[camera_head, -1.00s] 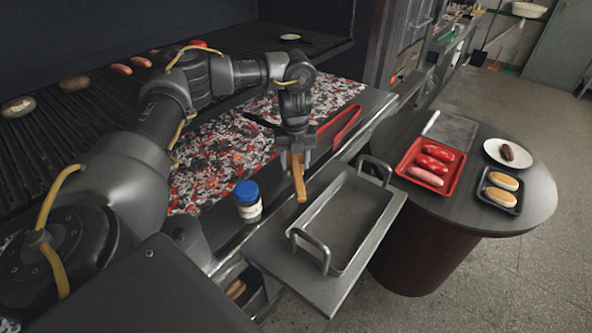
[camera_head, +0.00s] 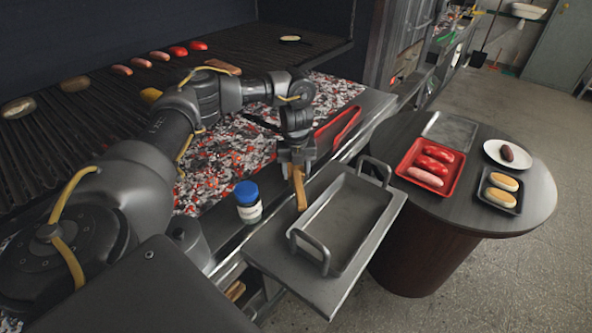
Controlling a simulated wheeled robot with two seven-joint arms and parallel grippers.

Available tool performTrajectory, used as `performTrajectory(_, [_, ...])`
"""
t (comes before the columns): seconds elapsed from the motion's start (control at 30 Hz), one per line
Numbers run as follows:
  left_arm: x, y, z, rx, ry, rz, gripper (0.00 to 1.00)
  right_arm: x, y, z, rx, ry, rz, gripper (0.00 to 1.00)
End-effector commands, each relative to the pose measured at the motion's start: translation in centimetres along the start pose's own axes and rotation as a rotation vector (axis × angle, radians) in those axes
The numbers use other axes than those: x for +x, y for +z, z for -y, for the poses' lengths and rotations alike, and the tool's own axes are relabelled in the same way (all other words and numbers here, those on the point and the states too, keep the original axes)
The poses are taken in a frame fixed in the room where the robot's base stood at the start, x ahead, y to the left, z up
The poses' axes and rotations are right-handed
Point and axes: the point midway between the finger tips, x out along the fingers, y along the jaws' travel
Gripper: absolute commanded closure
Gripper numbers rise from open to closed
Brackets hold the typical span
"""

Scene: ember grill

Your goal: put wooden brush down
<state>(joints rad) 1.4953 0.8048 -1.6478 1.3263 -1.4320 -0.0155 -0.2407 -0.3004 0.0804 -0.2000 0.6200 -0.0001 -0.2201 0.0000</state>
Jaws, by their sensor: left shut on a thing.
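My left gripper (camera_head: 297,164) is shut on the wooden brush (camera_head: 300,190), near the brush's far end. The brush's light brown handle points toward the camera and slightly down. It is over the grill's front ledge, between the blue-lidded jar and the metal pan. I cannot tell whether the brush touches the ledge. My right gripper is not in view.
The jar (camera_head: 248,203) stands left of the brush, and the metal pan (camera_head: 345,222) with raised handles is to the right. Red tongs (camera_head: 338,127) lie behind. Glowing coals (camera_head: 225,160) lie left. A round table (camera_head: 535,200) holds a red tray (camera_head: 405,163) of sausages.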

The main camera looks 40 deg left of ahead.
Motion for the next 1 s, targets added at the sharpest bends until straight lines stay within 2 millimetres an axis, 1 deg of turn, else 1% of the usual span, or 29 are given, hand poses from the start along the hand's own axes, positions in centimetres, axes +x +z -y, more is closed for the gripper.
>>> performTrajectory(0.03, [0.1, 0.0, 0.0, 0.000, 0.000, 0.000, 0.49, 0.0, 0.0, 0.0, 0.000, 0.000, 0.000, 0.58])
performTrajectory(0.17, [0.1, 0.0, 0.0, 0.000, 0.000, 0.000, 0.32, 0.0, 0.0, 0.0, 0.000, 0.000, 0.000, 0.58])
performTrajectory(0.2, [0.1, 0.0, 0.0, 0.000, 0.000, 0.000, 0.30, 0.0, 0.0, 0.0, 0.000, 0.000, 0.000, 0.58])
performTrajectory(0.47, [-0.1, 0.0, 0.0, 0.000, 0.000, 0.000, 0.30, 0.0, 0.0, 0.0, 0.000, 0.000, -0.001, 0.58])
performTrajectory(0.57, [-0.7, 0.1, 0.0, 0.001, -0.001, 0.002, 0.30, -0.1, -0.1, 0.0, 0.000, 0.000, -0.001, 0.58])
performTrajectory(0.67, [-2.2, 0.1, 0.1, 0.002, -0.003, 0.003, 0.30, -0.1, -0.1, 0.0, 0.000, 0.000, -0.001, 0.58])
performTrajectory(0.8, [-5.4, 0.1, 0.1, 0.002, -0.003, 0.006, 0.30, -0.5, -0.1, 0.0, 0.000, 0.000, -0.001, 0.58])
performTrajectory(1.0, [-9.4, 0.1, 0.1, 0.002, -0.002, 0.005, 0.30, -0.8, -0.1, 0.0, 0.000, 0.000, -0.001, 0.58])
